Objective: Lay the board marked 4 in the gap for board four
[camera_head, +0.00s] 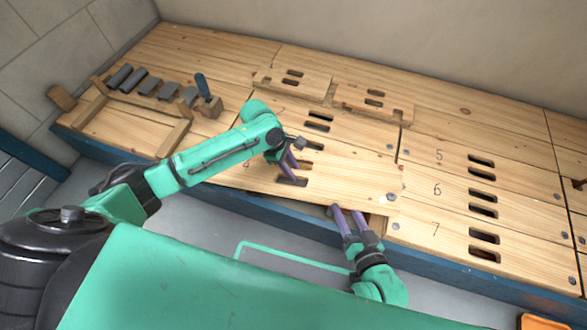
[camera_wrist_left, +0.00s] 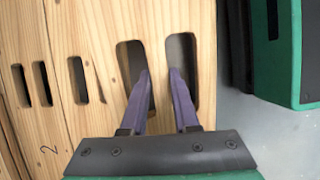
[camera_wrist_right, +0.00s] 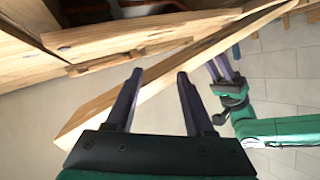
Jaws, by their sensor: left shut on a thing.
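The wooden board marked 4 (camera_head: 345,182) lies slantwise at the front of the deck, overlapping the front beam. My left gripper (camera_head: 291,166) is shut on the strip between its two slots; the left wrist view shows the fingers (camera_wrist_left: 158,80) in those slots. In the right wrist view the held board (camera_wrist_right: 150,95) is tilted, its edge passing just beyond the fingertips. My right gripper (camera_head: 347,210) is open at the front edge near the board's right end; I cannot tell whether it touches. The gap (camera_head: 378,223) is mostly hidden under the board; a dark part shows.
Boards marked 5, 6 and 7 (camera_head: 450,200) lie flat to the right. Two loose wooden pieces (camera_head: 372,101) lie at the back. A wooden frame (camera_head: 172,138), grey blocks (camera_head: 145,88) and a blue-handled tool (camera_head: 204,92) sit at the left. A blue beam (camera_head: 430,262) runs along the front.

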